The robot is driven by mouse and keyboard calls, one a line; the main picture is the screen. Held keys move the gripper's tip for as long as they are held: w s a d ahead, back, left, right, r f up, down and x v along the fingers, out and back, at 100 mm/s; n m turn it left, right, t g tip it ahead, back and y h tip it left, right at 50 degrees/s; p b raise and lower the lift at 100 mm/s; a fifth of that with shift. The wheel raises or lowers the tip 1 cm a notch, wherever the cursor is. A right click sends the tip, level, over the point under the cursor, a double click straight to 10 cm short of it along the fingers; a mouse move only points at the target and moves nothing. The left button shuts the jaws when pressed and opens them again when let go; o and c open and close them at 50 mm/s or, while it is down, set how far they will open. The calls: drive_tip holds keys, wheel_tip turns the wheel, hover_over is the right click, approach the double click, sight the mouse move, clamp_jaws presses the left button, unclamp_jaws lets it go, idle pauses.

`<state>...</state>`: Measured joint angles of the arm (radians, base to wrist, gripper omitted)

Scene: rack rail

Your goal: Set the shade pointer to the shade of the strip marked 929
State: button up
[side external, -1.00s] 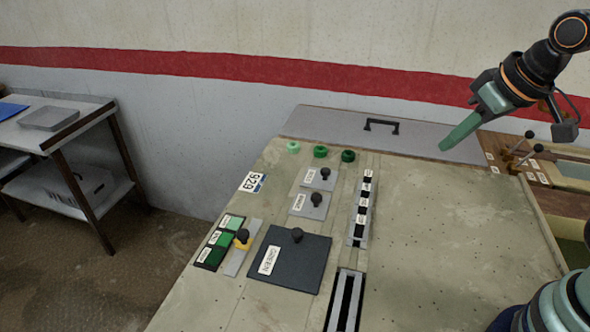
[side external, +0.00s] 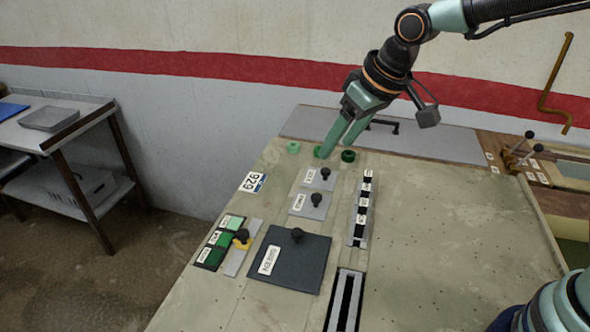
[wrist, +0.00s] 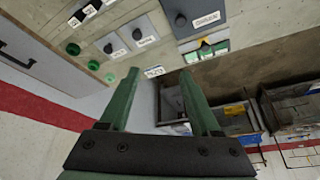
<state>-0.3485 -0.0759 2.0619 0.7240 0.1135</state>
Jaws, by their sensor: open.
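The shade pointer (side external: 241,243) is yellow with a black knob and sits on a grey slide plate. It stands beside the middle patch of the shade panel (side external: 222,238), which has light, mid and dark green patches. The pointer also shows in the wrist view (wrist: 204,43). My gripper (side external: 336,148) is open and empty, above the far end of the board by the green round pieces, well away from the pointer.
Green round pieces (side external: 348,156) stand in a row at the far edge. Two grey plates with black knobs (side external: 316,199), a dark knobbed panel (side external: 287,269) and a slotted rail (side external: 361,208) lie nearer. The board's right side is clear. Small levers (side external: 530,143) stand far right.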

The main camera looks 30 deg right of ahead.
drive_tip(key=n+g, duration=0.1)
drive_tip(key=n, duration=0.1)
approach(242, 233)
drive_tip(key=shift+y, duration=0.3)
drive_tip(key=x, duration=0.8)
drive_tip(key=shift+d+f, duration=0.25)
drive_tip(key=shift+d, duration=0.1)
drive_tip(key=shift+c, duration=0.3)
clamp_jaws()
drive_tip(key=shift+r, duration=0.1)
